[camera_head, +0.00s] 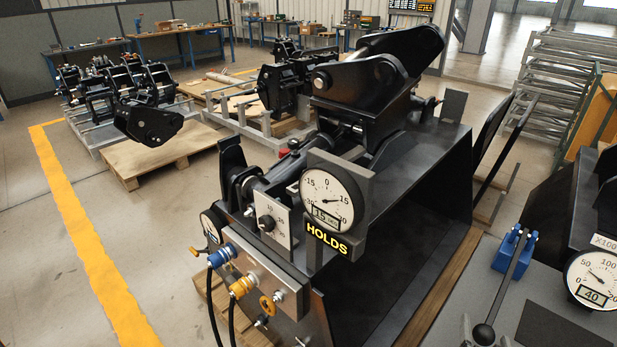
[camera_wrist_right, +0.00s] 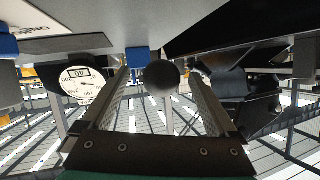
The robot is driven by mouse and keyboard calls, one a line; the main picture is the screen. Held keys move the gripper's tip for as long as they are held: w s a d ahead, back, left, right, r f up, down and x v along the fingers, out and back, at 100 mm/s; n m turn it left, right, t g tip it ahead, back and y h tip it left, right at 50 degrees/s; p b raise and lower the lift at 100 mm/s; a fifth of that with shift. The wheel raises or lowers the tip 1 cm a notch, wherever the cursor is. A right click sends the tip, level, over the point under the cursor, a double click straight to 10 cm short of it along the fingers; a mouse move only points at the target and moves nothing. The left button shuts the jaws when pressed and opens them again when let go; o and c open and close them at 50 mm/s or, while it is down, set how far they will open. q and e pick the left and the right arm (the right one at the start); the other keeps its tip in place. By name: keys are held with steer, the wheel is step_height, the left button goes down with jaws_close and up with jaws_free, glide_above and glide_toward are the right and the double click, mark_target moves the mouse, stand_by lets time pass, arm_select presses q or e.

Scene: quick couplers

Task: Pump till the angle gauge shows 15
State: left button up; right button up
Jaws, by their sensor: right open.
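The angle gauge (camera_head: 330,192) is a white round dial on a black post; its small readout appears to show 15. A yellow "HOLDS" sign (camera_head: 327,240) is lit below it. The pump lever (camera_head: 508,280) rises from a blue bracket (camera_head: 515,248) and ends in a dark ball knob (camera_head: 484,334) at the bottom of the head view. My right gripper (camera_head: 486,338) is open around the knob. In the right wrist view the knob (camera_wrist_right: 162,77) sits between the spread fingers, with gaps on both sides. My left gripper is not in view.
The pressure gauge (camera_head: 595,278) beside the lever reads 40. The black rig (camera_head: 420,190) with its tilted arm (camera_head: 385,75) fills the middle. Blue and yellow hose couplers (camera_head: 240,287) are at its front. A yellow floor line (camera_head: 85,240) and clear floor lie left.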

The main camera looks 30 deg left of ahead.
steer(key=p+v, duration=0.4)
steer(key=v, duration=0.1)
steer(key=shift+s+r, duration=0.1)
steer(key=shift+r, duration=0.15)
steer(key=shift+s+p, duration=0.3)
steer(key=shift+p, duration=0.1)
